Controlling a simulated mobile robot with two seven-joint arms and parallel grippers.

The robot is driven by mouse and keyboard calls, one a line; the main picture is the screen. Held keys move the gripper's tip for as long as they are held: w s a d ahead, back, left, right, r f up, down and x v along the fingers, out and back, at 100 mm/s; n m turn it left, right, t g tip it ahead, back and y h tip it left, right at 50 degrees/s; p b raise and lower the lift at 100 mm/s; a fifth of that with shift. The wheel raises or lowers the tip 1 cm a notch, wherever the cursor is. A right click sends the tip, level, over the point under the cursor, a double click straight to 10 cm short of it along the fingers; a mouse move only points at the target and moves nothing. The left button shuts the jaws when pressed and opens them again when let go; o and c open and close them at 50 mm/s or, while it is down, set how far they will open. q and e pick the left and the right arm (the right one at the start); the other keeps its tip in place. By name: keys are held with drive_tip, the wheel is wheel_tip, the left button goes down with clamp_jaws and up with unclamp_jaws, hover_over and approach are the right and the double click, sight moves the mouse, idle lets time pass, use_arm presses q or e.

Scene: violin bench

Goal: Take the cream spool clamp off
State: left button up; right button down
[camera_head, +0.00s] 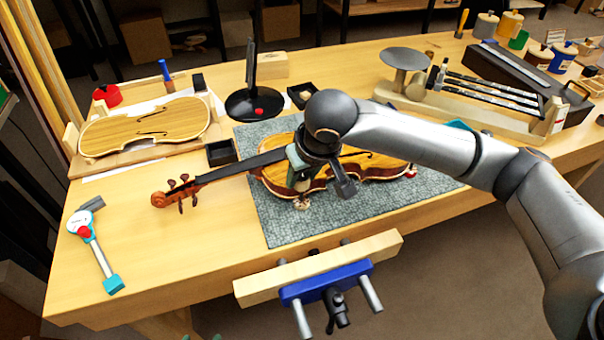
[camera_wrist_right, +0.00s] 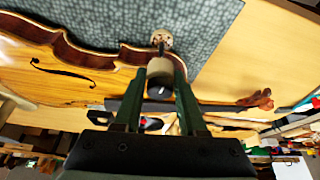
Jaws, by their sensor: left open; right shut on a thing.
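The violin (camera_head: 375,165) lies on a grey-green mat (camera_head: 270,220), its neck pointing left. The cream spool clamp (camera_head: 302,204) is at the violin's near edge, partly hidden by my right gripper (camera_head: 296,180). In the right wrist view, my right gripper (camera_wrist_right: 160,85) is shut on the clamp's near cream spool (camera_wrist_right: 160,72). Its other cream disc (camera_wrist_right: 162,38) shows beyond, over the mat, with a short rod between. I cannot tell whether the clamp still touches the violin's edge. My left gripper (camera_head: 201,337) just shows at the bottom edge, open and empty.
A red spool (camera_head: 411,171) sits at the violin's near right edge. A blue vise (camera_head: 325,283) juts from the bench front. A violin plate (camera_head: 145,127) in a cradle, a black stand (camera_head: 253,103) and a dial gauge tool (camera_head: 95,250) stand around.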

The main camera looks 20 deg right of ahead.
sight(303, 189)
use_arm(q)
drive_tip(key=shift+r+p, duration=0.85)
use_arm(e)
drive_tip(key=shift+s, duration=0.7)
idle(0.6)
drive_tip(key=shift+s, duration=0.15)
use_arm(q)
drive_tip(key=shift+r+p, duration=0.65)
use_arm(e)
drive_tip(key=shift+s+d, duration=0.1)
drive_tip(key=shift+s, duration=0.8)
drive_tip(key=shift+r+p, duration=0.95)
drive_tip(key=shift+p, duration=0.2)
drive_tip(key=shift+r+p, duration=0.55)
drive_tip(key=shift+p, duration=0.25)
drive_tip(key=shift+r+p, duration=0.7)
drive_tip(key=shift+p, duration=0.2)
use_arm(q)
wheel_tip(303, 189, up, 7)
drive_tip(key=s+a+p, duration=0.1)
drive_tip(key=a+p, duration=0.1)
drive_tip(key=p, duration=0.1)
drive_tip(key=shift+s+a+n+y+p, duration=0.2)
drive_tip(key=shift+a+n+y+p, duration=0.1)
drive_tip(key=shift+a+y, duration=0.1)
use_arm(e)
drive_tip(key=shift+r, duration=1.3)
